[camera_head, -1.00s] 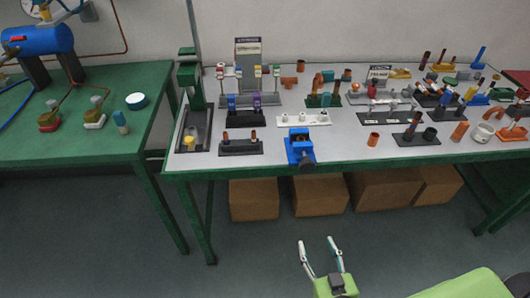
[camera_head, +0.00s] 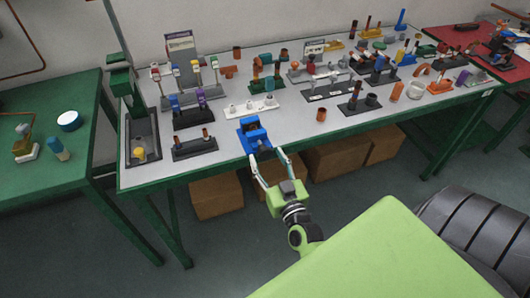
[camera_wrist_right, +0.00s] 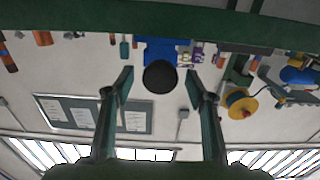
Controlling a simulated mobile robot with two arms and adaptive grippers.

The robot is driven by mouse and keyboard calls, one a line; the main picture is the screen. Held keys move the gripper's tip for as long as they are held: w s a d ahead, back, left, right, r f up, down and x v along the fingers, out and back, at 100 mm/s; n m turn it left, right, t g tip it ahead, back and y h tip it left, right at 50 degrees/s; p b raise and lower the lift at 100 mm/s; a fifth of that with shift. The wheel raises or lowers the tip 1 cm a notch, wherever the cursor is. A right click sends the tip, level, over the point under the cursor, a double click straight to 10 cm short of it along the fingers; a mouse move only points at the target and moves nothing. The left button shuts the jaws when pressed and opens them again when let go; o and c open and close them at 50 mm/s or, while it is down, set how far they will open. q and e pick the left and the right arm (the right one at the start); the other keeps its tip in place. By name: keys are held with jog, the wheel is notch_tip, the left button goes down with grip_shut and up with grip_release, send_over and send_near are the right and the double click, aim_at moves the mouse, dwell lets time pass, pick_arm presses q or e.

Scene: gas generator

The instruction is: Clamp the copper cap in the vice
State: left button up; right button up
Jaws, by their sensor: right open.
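The blue vice (camera_head: 254,132) stands at the front edge of the grey workbench. My right gripper (camera_head: 266,155) is open and empty, its two fingers pointing at the front of the vice. In the right wrist view the vice (camera_wrist_right: 160,50) and its round dark knob (camera_wrist_right: 160,77) show between my open fingers (camera_wrist_right: 157,88), seemingly just beyond the tips. I cannot tell whether anything sits between the vice jaws. A short copper cylinder (camera_head: 321,114) stands near the bench's front edge, right of the vice. I cannot tell whether it is the copper cap. My left gripper is not in view.
A dark rack with copper pieces (camera_head: 195,145) and a white holder (camera_head: 251,106) stand near the vice. A green press (camera_head: 122,85) stands at the bench's left end. Cardboard boxes (camera_head: 216,194) sit underneath. The bench edge runs close to my gripper.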

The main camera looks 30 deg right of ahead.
jog(key=shift+x, duration=1.2)
jog(key=c, duration=1.1)
jog(key=m+p, duration=0.1)
jog(key=m, duration=0.3)
jog(key=shift+a+m, duration=0.1)
jog(key=shift+m, duration=2.5)
